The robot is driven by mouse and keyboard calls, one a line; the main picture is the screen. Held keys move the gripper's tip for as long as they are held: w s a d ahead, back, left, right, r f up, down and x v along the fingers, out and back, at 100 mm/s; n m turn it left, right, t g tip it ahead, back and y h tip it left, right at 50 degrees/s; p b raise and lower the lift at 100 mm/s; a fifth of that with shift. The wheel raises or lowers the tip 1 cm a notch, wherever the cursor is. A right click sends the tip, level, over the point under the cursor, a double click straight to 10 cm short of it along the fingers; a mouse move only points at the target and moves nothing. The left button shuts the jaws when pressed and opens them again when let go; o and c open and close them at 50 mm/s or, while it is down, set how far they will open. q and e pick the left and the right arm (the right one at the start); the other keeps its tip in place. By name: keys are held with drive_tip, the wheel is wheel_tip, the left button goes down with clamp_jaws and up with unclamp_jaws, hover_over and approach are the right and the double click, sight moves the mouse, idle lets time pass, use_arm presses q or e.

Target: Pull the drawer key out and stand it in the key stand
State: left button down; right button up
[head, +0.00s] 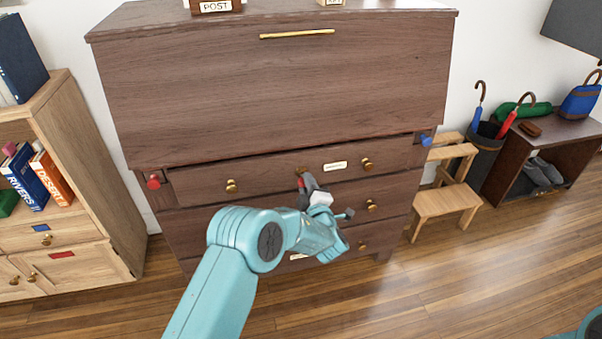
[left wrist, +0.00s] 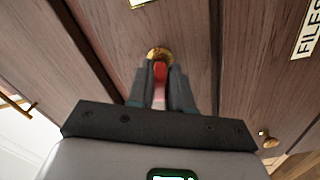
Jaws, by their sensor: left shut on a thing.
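The drawer key (left wrist: 160,76) shows in the left wrist view as a red piece between my left gripper's fingers, up against a round brass keyhole plate (left wrist: 159,53). My left gripper (left wrist: 160,92) is shut on it. In the head view the left gripper (head: 303,178) is at the upper drawer front (head: 270,178) of the dark wooden desk (head: 270,85); the keyhole is mostly hidden there. The key's shaft is hidden, so I cannot tell how deep it sits. A small labelled block (head: 331,3) on the desk top is cut off and may be the key stand.
A POST holder (head: 214,7) stands on the desk top. Brass knobs (head: 232,186) stick out of the drawers. A red-ended (head: 153,182) and a blue-ended (head: 425,140) part flank the upper drawer. A bookcase (head: 75,160) is left; a step stool (head: 447,190) is right.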

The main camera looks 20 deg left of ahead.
use_arm(q)
drive_tip(key=shift+f+n+b, duration=0.2)
drive_tip(key=shift+n+b, duration=0.8)
drive_tip(key=shift+n, duration=0.1)
drive_tip(key=shift+s+d+f, duration=0.1)
drive_tip(key=shift+s+d, duration=0.25)
drive_tip(key=shift+s, duration=0.1)
drive_tip(key=shift+s+d, duration=0.15)
drive_tip(key=shift+s, duration=0.05)
drive_tip(key=shift+s+d+r, duration=0.2)
drive_tip(key=shift+s, duration=0.15)
idle(0.4)
drive_tip(key=shift+s+d+p, duration=0.15)
drive_tip(key=shift+s+p, duration=0.15)
idle(0.5)
drive_tip(key=p+v, duration=0.1)
drive_tip(key=v, duration=0.6)
idle(0.5)
idle(0.3)
